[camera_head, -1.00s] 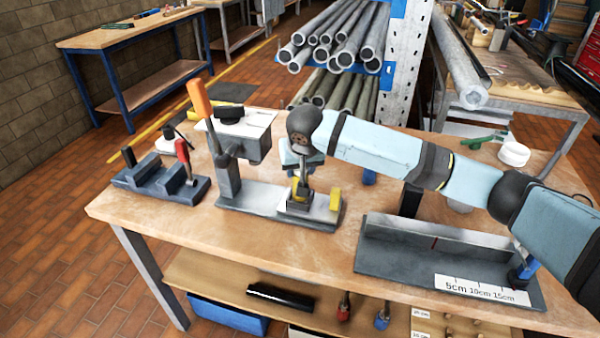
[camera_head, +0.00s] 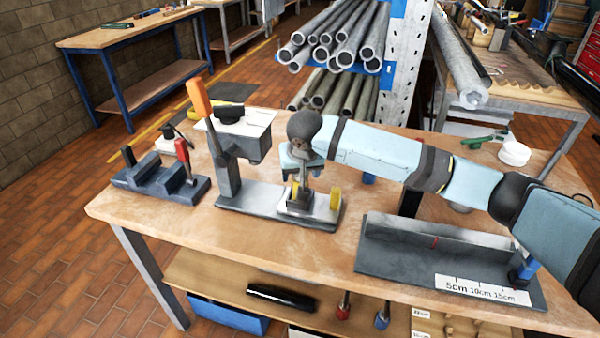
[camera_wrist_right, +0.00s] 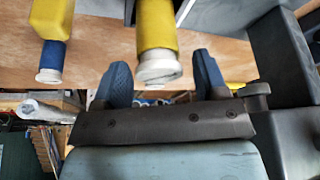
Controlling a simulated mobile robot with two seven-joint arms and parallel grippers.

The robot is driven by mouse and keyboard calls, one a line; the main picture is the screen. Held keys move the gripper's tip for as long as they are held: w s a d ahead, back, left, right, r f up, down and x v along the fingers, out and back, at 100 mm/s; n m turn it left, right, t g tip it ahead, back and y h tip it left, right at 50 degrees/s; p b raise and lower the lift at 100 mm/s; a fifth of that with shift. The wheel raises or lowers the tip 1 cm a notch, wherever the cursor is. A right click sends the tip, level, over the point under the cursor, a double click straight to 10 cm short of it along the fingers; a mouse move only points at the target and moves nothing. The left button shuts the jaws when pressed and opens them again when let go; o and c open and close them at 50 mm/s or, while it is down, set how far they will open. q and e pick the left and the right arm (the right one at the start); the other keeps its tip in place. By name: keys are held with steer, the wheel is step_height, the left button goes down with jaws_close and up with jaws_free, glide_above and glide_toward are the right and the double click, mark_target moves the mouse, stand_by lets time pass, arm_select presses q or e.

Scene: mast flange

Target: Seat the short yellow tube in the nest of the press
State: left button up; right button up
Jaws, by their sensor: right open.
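The press (camera_head: 228,170) stands on the table with its orange lever (camera_head: 199,98) raised. Its nest (camera_head: 303,207) is on the right end of the base plate, with a yellow block (camera_head: 335,199) at its right side. My right gripper (camera_head: 302,182) is directly over the nest, pointing down. In the wrist view, the yellow tube (camera_wrist_right: 156,28) shows a pale ring end (camera_wrist_right: 158,70) between the two blue fingers, which stand apart with gaps beside it. In the head view the gripper largely hides the tube, and I cannot tell how deep it sits. My left gripper is out of view.
A grey fixture with a red handle (camera_head: 183,152) stands at the table's left. A grey angled tray with a length scale (camera_head: 480,290) lies at the front right. A yellow part with a blue pin (camera_wrist_right: 52,55) is left of the tube in the wrist view. The front left tabletop is clear.

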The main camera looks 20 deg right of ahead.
steer(key=p+v, duration=0.1)
steer(key=v, duration=1)
steer(key=shift+r, duration=0.3)
steer(key=shift+s+f, duration=0.1)
steer(key=shift+s, duration=0.05)
